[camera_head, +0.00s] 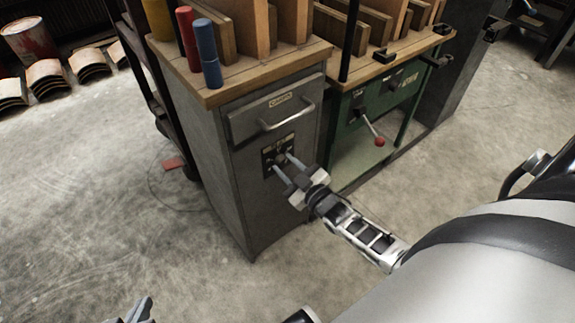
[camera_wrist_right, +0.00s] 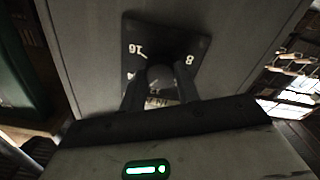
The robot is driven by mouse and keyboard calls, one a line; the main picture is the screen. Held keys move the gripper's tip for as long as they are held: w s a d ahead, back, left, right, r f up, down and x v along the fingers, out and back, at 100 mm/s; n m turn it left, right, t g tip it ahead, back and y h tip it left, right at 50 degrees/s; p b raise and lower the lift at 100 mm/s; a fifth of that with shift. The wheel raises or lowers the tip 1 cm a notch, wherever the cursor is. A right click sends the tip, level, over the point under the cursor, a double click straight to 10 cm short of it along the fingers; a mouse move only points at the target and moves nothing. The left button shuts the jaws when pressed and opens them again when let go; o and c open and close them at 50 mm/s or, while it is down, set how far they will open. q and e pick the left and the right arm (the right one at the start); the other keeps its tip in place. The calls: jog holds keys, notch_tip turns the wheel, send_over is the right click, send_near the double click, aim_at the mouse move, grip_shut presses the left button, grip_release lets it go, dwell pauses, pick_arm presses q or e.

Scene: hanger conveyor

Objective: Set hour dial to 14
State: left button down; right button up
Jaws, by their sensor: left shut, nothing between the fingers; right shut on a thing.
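The hour dial sits on a dark square plate (camera_head: 268,155) on the front of the grey cabinet (camera_head: 240,180), below its drawer. In the right wrist view the plate (camera_wrist_right: 185,45) shows white markings, with 16 at the upper left and 8 at the right; other markings are partly hidden. My right gripper (camera_head: 281,162) is at the plate, its fingers shut on the dial knob (camera_wrist_right: 160,74). The knob's pointer setting is too dark to read. My left gripper (camera_head: 143,308) is shut and empty at the bottom edge of the head view, far from the dial.
A drawer with a metal handle (camera_head: 288,119) is just above the dial. Red and blue cylinders (camera_head: 206,55) and wooden boards stand on the cabinet top. A green machine (camera_head: 375,115) with a red-knobbed lever (camera_head: 379,141) stands to the right. The floor at left is mostly clear.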

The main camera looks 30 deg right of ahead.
jog(key=m, duration=0.3)
pick_arm(q)
jog(key=shift+s, duration=0.2)
pick_arm(e)
jog(key=shift+m, duration=0.8)
pick_arm(q)
jog(key=shift+r, duration=0.1)
pick_arm(e)
jog(key=o, duration=1)
pick_arm(q)
jog(key=shift+t, duration=0.6)
jog(key=shift+s+a+r+p, duration=0.1)
jog(key=shift+a+r+p, duration=0.1)
jog(key=shift+r+p, duration=0.45)
jog(key=shift+a+r+p, duration=0.2)
jog(key=shift+r+p, duration=0.1)
jog(key=shift+r, duration=0.65)
jog(key=shift+s+a+r+p, duration=0.1)
jog(key=shift+a+r+p, duration=0.1)
jog(key=shift+r+p, duration=0.45)
pick_arm(e)
jog(key=shift+s+d, duration=0.2)
jog(key=shift+s, duration=2.45)
jog(key=shift+s+d, duration=0.25)
jog(key=shift+s, duration=2.45)
jog(key=shift+s+d, duration=0.2)
jog(key=shift+s, duration=2.45)
